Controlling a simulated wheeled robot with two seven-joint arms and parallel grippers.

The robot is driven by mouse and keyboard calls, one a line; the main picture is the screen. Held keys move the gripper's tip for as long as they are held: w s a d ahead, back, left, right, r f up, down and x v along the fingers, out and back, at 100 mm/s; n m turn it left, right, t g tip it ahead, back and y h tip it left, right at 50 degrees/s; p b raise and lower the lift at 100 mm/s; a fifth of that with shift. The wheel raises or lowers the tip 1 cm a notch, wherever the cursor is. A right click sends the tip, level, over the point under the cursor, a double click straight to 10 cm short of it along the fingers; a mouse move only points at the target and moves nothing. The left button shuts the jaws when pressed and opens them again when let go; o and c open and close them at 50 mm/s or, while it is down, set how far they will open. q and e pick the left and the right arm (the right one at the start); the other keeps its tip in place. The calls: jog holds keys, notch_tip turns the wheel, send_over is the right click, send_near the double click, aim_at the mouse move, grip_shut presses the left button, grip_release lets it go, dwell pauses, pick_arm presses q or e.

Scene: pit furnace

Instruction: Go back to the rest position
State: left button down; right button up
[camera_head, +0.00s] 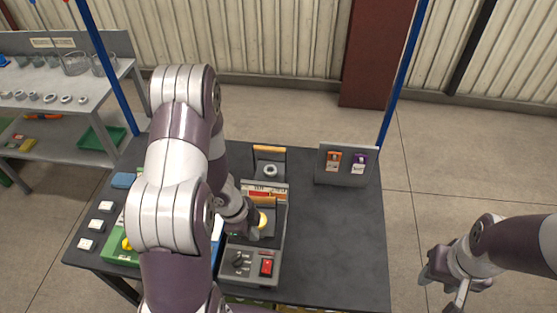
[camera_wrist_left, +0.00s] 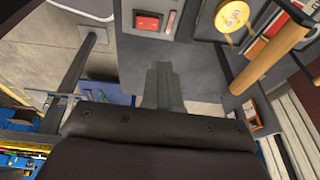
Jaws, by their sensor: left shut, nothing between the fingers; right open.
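My left gripper (camera_head: 254,231) is over the dark grey pit furnace (camera_head: 250,275) on the table. Its fingers show shut and empty in the left wrist view (camera_wrist_left: 163,85), near the furnace front. A round yellow disc (camera_head: 263,219) is on the furnace beside the gripper; it also shows in the left wrist view (camera_wrist_left: 233,16). The furnace has a red switch (camera_head: 266,267), a black knob (camera_head: 238,258) and a wooden handle (camera_head: 268,149) at the back. My right gripper (camera_head: 446,285) is open and empty, off the table to the right.
The dark table (camera_head: 340,240) is bare right of the furnace. A grey stand (camera_head: 346,178) with an orange and a purple tag is at its back right. White blocks (camera_head: 96,224) lie on the left. Blue posts (camera_head: 402,75) rise at the back. A shelf with glassware (camera_head: 65,95) stands left.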

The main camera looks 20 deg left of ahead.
pick_arm(q)
jog(key=s+a+r+n+g+y, duration=0.1)
jog(key=s+a+r+n+y, duration=0.3)
jog(key=n, duration=0.5)
jog(key=d+r+n+t, duration=0.1)
jog(key=d+r+n, duration=0.5)
jog(key=d+r, duration=0.3)
notch_tip(320, 180, up, 4)
jog(key=shift+s+r+h, duration=0.1)
jog(key=shift+s+h, duration=0.3)
jog(key=shift+s, duration=0.05)
jog(key=shift+s, duration=0.15)
